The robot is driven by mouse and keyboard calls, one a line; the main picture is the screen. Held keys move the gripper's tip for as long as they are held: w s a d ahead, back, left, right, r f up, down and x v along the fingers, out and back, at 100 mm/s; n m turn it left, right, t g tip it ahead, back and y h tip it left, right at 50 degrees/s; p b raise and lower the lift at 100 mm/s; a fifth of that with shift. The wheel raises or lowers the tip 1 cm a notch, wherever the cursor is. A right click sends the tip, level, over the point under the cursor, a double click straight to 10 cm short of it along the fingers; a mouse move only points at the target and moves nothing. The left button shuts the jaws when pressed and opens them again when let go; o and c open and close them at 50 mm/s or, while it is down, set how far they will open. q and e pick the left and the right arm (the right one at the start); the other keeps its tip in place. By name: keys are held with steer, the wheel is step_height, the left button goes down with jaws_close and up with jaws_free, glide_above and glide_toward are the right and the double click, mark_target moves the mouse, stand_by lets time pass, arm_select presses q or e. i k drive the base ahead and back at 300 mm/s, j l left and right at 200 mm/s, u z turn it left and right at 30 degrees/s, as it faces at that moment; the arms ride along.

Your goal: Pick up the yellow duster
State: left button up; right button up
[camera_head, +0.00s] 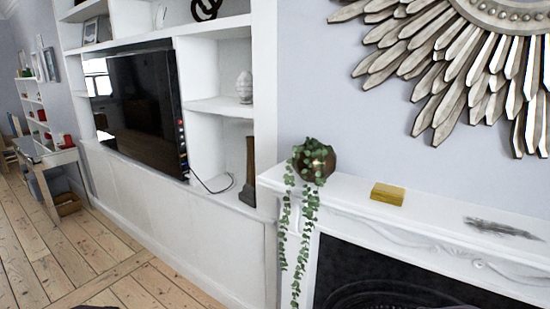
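A small yellow block-shaped duster (387,194) lies flat on the white mantel shelf (345,199) above the fireplace, right of the middle of the head view. Nothing touches it. Neither of my grippers shows clearly in the head view. A dark shape at the bottom edge is too cut off to identify.
A trailing potted plant (312,165) stands left of the duster on the mantel. A grey feather-like object (502,228) lies to the right. A sunburst mirror (480,60) hangs above. Shelving with a television (140,105) is at left. Floorboards (40,260) are clear at lower left.

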mark_target(393, 195)
steer(key=z, duration=1.15)
